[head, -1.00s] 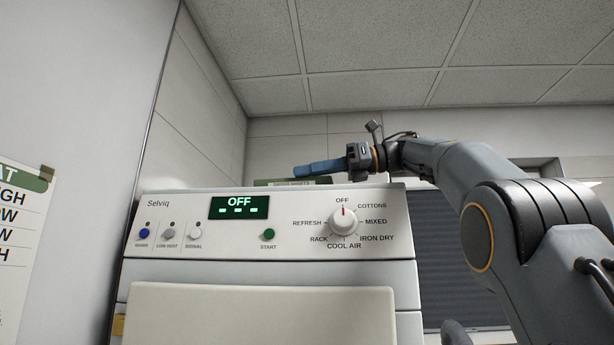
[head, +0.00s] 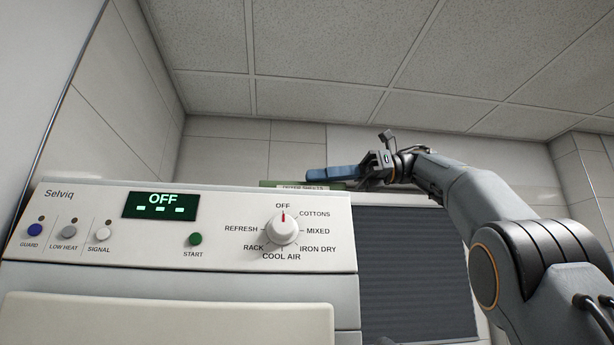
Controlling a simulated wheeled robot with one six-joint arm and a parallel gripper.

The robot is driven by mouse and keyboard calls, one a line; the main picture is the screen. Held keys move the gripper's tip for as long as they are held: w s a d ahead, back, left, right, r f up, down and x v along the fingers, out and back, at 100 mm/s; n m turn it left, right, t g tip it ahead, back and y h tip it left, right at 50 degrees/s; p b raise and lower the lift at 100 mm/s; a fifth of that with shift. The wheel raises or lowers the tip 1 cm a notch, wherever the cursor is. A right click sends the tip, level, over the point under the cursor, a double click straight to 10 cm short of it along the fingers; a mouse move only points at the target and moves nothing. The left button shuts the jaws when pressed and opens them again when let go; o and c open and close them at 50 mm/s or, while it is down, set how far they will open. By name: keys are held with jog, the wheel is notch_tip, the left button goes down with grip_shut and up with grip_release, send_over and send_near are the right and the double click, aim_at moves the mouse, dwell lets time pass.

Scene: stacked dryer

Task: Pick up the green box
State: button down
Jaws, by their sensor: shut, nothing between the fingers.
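The green box (head: 270,184) lies on top of the dryer at its back right. Only a thin green edge and a pale label strip show above the dryer's top edge. My gripper (head: 318,175) reaches in from the right with its blue fingers pointing left. The fingers are together and nothing shows between them. They are just above or beside the right part of the box; whether they touch it I cannot tell. The fingers and the dryer's top edge hide part of the box.
The white dryer (head: 100,262) fills the lower left, with its knob (head: 283,229) and OFF display (head: 160,206) facing me. A dark slatted panel (head: 415,270) is behind it to the right. Tiled walls stand at the left and back.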

jog(key=d, duration=0.3)
jog(key=w+d+f, duration=0.1)
jog(key=shift+w+d+f, duration=0.1)
jog(key=shift+d, duration=0.15)
jog(key=shift+a+r+p, duration=0.1)
jog(key=shift+r+p, duration=0.55)
jog(key=shift+p, duration=0.15)
jog(key=shift+w+r, duration=0.1)
jog(key=shift+r, duration=0.2)
jog(key=d+p, duration=0.4)
jog(key=d, duration=0.3)
jog(key=shift+w+d+r, duration=0.2)
jog(key=shift+w+r, duration=0.15)
